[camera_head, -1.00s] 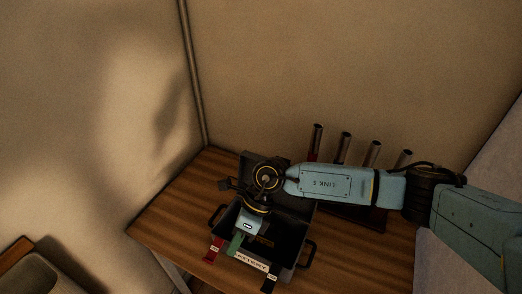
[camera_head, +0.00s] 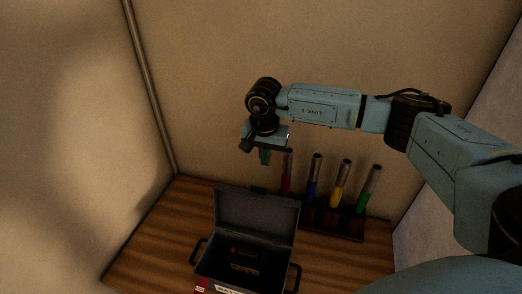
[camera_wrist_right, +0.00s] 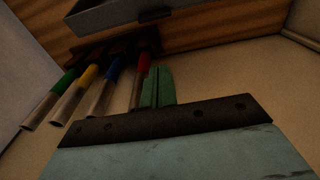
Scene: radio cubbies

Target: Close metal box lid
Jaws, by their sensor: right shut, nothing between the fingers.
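The metal box (camera_head: 204,273) stands on the wooden table with its lid (camera_head: 256,212) open, raised at the back and tilted up. Dark contents show inside. In the right wrist view, the lid (camera_wrist_right: 112,17) appears at the top as a grey panel with a dark latch. My right gripper (camera_head: 265,157) is above and behind the raised lid, apart from it, fingers pointing down. In the right wrist view, its green fingers (camera_wrist_right: 157,87) are together with nothing between them. My left gripper is not in view.
A dark rack (camera_head: 335,222) with several tubes, red, blue, yellow and green, stands right of the lid, close to my right gripper. Walls close in behind and at both sides. The wooden table (camera_head: 170,232) is clear left of the box.

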